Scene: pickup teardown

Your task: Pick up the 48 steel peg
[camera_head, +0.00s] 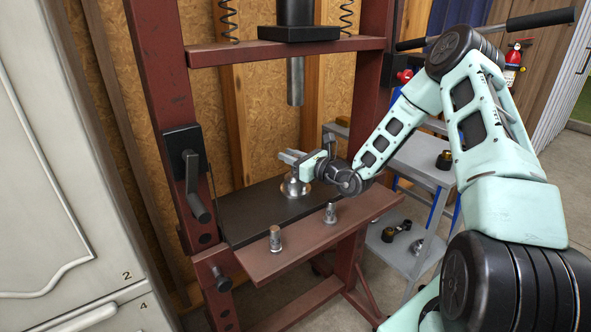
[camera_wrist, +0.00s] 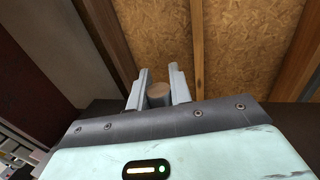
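A grey steel peg with a brownish round top (camera_wrist: 158,93) stands between my two fingers in the wrist view. A narrow gap seems to show beside it, so the fingers look open around it. In the head view my gripper (camera_head: 293,158) is over a silvery round piece (camera_head: 294,189) on the dark press plate (camera_head: 240,217); the gripper covers its upper part. Two other short steel pegs stand upright on the red ledge in front, one at left (camera_head: 276,240) and one at right (camera_head: 330,214). I can read no number on any peg.
The red press frame (camera_head: 165,90) rises on both sides, with its ram (camera_head: 296,82) hanging above the plate. A wooden wall is close behind. A grey cart (camera_head: 420,165) with dark parts stands at right, and pale cabinet drawers (camera_head: 60,170) at left.

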